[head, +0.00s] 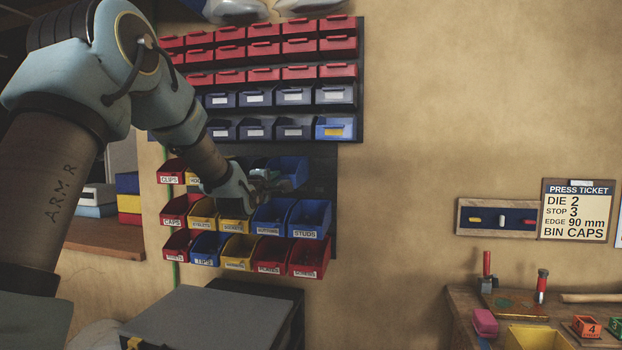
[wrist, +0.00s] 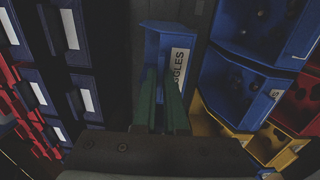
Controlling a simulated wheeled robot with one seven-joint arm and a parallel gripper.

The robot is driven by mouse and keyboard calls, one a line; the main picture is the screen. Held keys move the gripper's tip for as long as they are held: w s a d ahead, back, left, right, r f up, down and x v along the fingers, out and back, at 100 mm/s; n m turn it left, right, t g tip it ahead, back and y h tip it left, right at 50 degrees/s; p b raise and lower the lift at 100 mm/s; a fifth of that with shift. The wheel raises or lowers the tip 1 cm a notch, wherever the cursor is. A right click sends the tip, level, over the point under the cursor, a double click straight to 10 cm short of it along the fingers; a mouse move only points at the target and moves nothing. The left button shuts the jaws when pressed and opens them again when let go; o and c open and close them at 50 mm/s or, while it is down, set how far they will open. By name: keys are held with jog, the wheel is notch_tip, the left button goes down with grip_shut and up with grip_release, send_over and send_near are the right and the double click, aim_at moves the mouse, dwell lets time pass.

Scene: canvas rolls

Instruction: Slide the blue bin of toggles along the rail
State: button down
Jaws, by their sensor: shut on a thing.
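The blue toggles bin (head: 290,170) sits in the upper row of open bins, at the right of that row in the head view. In the wrist view the blue bin (wrist: 158,45) shows a white label ending in "GGLES", partly covered by a finger. My gripper (head: 268,178) is at the bin's front. In the wrist view my gripper (wrist: 163,85) has its two green fingers shut on the bin's front edge. The rail itself is hard to make out; the dark backing panel (head: 322,160) shows beside the bin. The bin's contents are not visible.
Lower rows hold the blue studs bin (head: 309,218), the yellow washers bin (head: 238,250) and several others close below. Blue-grey drawers (head: 294,96) are just above. A workbench (head: 462,312) with tools and a press ticket (head: 577,210) are at right.

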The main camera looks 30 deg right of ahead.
jog(key=shift+w+a, duration=1.3)
jog(key=shift+a, duration=0.05)
jog(key=c, duration=0.9)
grip_release()
jog(key=shift+a, duration=0.1)
jog(key=b+v, duration=0.4)
jog(key=v, duration=0.6)
jog(key=shift+s+a+b, duration=0.25)
jog(key=shift+s+b, duration=0.05)
jog(key=shift+b, duration=0.05)
